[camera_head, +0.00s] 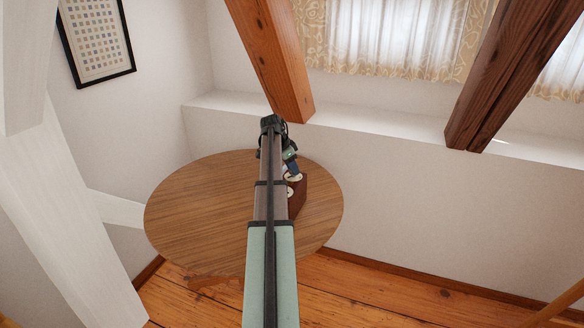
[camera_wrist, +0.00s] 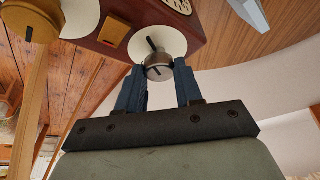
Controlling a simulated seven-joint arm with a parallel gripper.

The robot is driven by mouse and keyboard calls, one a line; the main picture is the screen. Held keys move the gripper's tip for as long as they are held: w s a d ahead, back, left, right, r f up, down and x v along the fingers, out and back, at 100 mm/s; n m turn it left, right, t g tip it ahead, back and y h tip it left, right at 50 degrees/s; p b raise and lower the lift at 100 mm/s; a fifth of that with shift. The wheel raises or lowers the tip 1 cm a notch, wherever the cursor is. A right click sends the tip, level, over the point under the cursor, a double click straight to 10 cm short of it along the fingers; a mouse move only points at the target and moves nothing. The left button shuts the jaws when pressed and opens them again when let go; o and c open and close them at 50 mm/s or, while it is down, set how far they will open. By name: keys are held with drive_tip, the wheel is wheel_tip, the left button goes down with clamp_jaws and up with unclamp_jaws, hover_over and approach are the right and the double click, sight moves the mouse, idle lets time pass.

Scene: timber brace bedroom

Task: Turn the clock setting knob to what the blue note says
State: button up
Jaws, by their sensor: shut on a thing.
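The clock is a dark red-brown box (camera_wrist: 133,12) lying across the top of the wrist view. It also shows on the round table in the head view (camera_head: 299,198), partly hidden behind my arm. A larger brass knob (camera_wrist: 30,18) is at the upper left, by another white dial (camera_wrist: 79,17). I cannot make out a blue note with writing.
An orange square (camera_wrist: 114,33) is on the clock's face. A pale grey flat piece (camera_wrist: 249,13) is at the wrist view's top right. The round wooden table (camera_head: 195,215) is bare left of my arm. A timber beam (camera_head: 270,55) hangs close above.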

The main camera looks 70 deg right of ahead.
drive_tip(key=shift+c, duration=0.4)
drive_tip(key=shift+a+n, duration=0.1)
drive_tip(key=shift+n, duration=0.3)
drive_tip(key=n+t, duration=0.1)
drive_tip(key=n, duration=0.1)
drive_tip(key=n+t+h, duration=0.1)
drive_tip(key=n, duration=0.1)
drive_tip(key=shift+s+n, duration=0.2)
drive_tip(key=shift+n, duration=0.1)
drive_tip(key=n+t, duration=0.2)
drive_tip(key=n, duration=0.4)
drive_tip(key=shift+s, duration=0.1)
drive_tip(key=shift+n, duration=0.3)
drive_tip(key=o, duration=1)
drive_tip(key=shift+o, duration=0.2)
drive_tip(key=shift+t, duration=0.3)
